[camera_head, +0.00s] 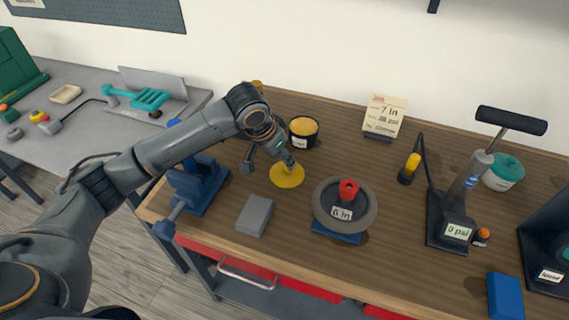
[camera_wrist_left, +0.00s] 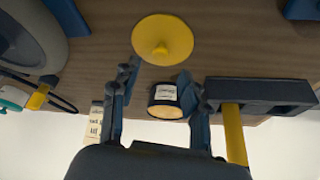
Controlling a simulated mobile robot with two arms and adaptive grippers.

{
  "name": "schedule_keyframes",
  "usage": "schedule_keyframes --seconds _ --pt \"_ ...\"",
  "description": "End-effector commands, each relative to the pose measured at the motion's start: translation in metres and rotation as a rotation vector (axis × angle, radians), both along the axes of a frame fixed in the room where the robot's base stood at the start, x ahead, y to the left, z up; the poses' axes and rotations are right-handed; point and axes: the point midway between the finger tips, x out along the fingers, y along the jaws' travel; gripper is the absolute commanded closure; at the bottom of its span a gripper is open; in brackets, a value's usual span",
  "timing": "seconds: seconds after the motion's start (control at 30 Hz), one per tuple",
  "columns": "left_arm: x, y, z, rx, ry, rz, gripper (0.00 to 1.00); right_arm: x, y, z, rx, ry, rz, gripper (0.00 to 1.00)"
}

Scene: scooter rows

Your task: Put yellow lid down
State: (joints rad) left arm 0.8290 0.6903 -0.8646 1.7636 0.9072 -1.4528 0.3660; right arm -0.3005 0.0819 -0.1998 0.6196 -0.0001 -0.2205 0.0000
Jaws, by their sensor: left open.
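The yellow lid (camera_head: 287,176) appears to lie flat on the wooden bench, with its knob facing up. It also shows in the left wrist view (camera_wrist_left: 163,34), just past the fingertips. My left gripper (camera_head: 268,163) is open and empty, with its fingers spread close above and behind the lid. The fingers also show in the left wrist view (camera_wrist_left: 159,73), apart from the lid. A dark round tin (camera_head: 303,134) with a yellow top stands behind the lid; its label shows in the left wrist view (camera_wrist_left: 166,96). My right gripper is not in view.
A small wheel (camera_head: 326,212) on a blue stand is right of the lid. A grey block (camera_head: 255,216) lies in front, and a blue vise (camera_head: 199,187) stands left. Bare wood lies between wheel and pump.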

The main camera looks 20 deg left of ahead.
Motion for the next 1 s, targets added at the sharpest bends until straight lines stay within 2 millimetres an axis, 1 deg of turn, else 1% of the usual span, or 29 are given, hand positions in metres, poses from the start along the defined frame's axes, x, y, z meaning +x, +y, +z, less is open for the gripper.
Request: schedule_keyframes --seconds 0.03,0.1,0.2,0.3,0.4,0.53,1.0 --pt "-0.004 0.003 0.010 0.002 -0.005 -0.002 0.55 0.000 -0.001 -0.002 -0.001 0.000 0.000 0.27" --pt "-0.009 0.004 0.024 0.000 -0.003 -0.001 0.55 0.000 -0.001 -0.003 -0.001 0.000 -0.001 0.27" --pt "-0.015 0.008 0.040 0.001 -0.003 0.000 0.55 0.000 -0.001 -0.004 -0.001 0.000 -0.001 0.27" --pt "-0.020 0.009 0.052 0.001 -0.001 -0.001 0.55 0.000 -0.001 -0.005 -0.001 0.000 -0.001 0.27" --pt "-0.022 0.011 0.059 0.000 0.000 0.001 0.55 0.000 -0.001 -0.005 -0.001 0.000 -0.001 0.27" --pt "-0.024 0.011 0.062 0.001 0.001 0.000 0.55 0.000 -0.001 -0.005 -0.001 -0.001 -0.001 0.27" --pt "-0.024 0.011 0.062 0.002 0.001 0.000 0.55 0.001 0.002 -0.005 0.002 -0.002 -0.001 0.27"
